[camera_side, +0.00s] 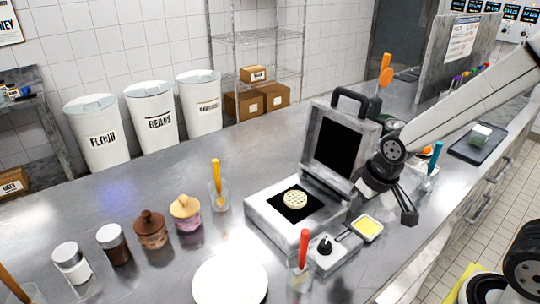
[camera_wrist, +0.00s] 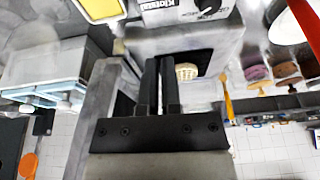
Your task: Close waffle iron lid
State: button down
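The waffle iron (camera_side: 262,217) stands on the steel counter, with a round waffle (camera_side: 295,199) on its dark lower plate. Its lid (camera_side: 312,140) is raised, leaning slightly back, with a dark handle on its top edge. My gripper (camera_side: 408,217) is to the right of the lid, low over the counter and apart from the iron. In the wrist view its two fingers (camera_wrist: 160,62) lie close together, with nothing seen between them. The waffle (camera_wrist: 187,72) shows just beyond the fingertips in that view.
A control box (camera_side: 335,252) and a yellow-filled dish (camera_side: 367,228) sit in front of the iron. A red-handled jar (camera_side: 301,272), a white plate (camera_side: 230,283) and several jars stand left. A dark tray (camera_side: 478,147) lies right.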

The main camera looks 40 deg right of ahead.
jog(key=w+d+r+m+t, duration=0.2)
jog(key=w+r+t, duration=0.1)
jog(key=w+r, duration=0.55)
jog(key=w+d+r+m+t, duration=0.1)
jog(key=w+d+r+t, duration=0.3)
jog(key=r, duration=0.7)
jog(key=s+d+r+n+g+y, duration=0.1)
jog(key=s+d+r+g+y, duration=0.1)
jog(key=d, duration=0.7)
jog(key=s+d+r+n+g+y, duration=0.2)
jog(key=s+d+r+g+y, duration=0.1)
jog(key=d, duration=0.7)
jog(key=shift+s+r, duration=0.3)
jog(key=shift+s, duration=0.55)
